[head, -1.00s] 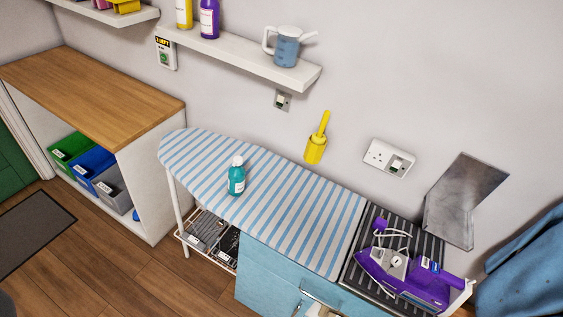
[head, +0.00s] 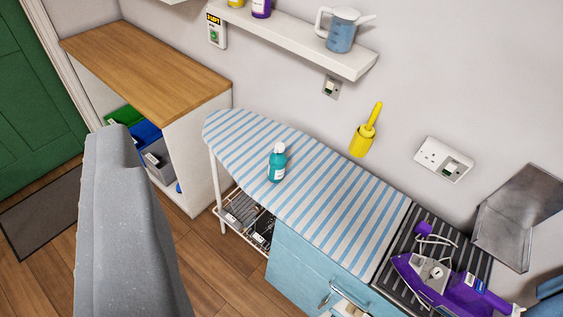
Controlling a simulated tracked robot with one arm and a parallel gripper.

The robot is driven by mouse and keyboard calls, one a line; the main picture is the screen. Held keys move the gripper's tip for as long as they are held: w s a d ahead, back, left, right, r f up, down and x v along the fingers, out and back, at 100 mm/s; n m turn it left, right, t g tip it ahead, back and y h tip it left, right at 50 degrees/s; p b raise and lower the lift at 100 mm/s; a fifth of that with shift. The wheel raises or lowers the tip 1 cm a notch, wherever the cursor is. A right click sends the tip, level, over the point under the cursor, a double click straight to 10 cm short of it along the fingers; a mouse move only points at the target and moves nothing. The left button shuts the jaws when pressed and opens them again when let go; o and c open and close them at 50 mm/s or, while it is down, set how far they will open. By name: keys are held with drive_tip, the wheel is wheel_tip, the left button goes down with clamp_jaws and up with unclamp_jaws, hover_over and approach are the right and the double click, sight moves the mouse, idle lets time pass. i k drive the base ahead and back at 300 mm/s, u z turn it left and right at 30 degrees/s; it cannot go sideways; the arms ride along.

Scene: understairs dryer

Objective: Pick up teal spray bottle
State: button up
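The teal spray bottle (head: 277,165) stands upright on the blue-and-white striped ironing board (head: 330,205), left of the board's middle. It has a white top and a pale label on its front. Nothing touches it except the board under it. I see no gripper fingers in the head view, so I cannot see whether my gripper is open or shut. A large grey part, which looks like part of my own body, fills the lower left and stands apart from the bottle in the picture.
A purple iron (head: 440,283) rests on a dark ribbed stand at the board's right end. A yellow holder (head: 363,140) is on the wall. A wooden-topped unit (head: 150,70) stands left. The board around the bottle is clear.

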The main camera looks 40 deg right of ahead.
sight(277, 164)
drive_tip(key=i, duration=0.9)
drive_tip(key=u, duration=0.05)
